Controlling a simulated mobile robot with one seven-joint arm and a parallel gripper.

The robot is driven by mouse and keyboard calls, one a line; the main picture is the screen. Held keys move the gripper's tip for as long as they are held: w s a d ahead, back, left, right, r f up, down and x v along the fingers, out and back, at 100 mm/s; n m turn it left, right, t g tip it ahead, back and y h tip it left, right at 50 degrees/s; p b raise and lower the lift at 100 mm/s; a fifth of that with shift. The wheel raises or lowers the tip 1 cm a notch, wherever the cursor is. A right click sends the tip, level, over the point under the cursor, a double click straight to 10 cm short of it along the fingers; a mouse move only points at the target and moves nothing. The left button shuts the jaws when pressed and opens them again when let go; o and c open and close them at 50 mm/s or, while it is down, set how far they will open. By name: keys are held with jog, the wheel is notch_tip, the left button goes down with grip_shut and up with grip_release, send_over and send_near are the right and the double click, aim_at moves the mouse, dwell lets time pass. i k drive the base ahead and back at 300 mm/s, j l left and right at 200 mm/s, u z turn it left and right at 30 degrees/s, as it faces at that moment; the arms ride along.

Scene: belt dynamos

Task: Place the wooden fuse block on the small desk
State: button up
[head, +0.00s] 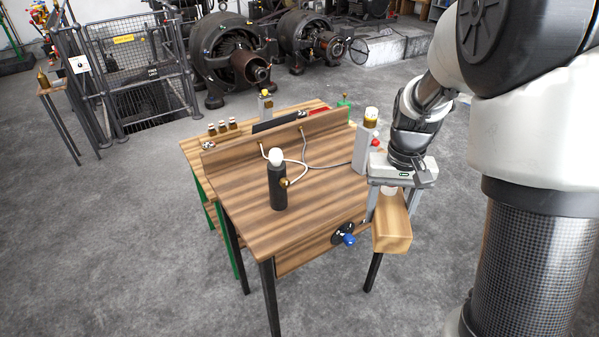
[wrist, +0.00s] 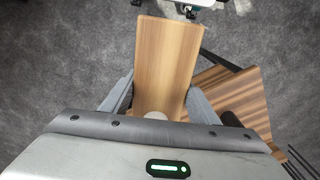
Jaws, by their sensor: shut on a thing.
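The wooden fuse block (head: 393,228), a long light-brown bar, is in my gripper (head: 391,205), just off the right edge of the wooden desk (head: 245,220). In the wrist view the block (wrist: 167,60) runs away from my gripper (wrist: 158,98), with a finger on each side. A white round part shows at the block's near end. The desk has black front legs, and part of it (wrist: 252,95) shows to the right of the block in the wrist view. Floor shows around the block in the wrist view.
A black bottle with a white top (head: 277,180) stands on the desk, with cables behind it. A blue knob (head: 349,240) sits on the desk's front. A grey post with an amber top (head: 366,140) stands near my gripper. The desk's front left is clear.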

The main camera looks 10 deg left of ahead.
aim_at(323, 185)
jog(key=i+l+u, duration=0.35)
jog(key=l+u, duration=0.15)
jog(key=i+l+u, duration=0.15)
jog(key=l, duration=0.2)
jog(key=i+l+u, duration=0.1)
jog(key=l, duration=0.25)
jog(key=i, duration=0.45)
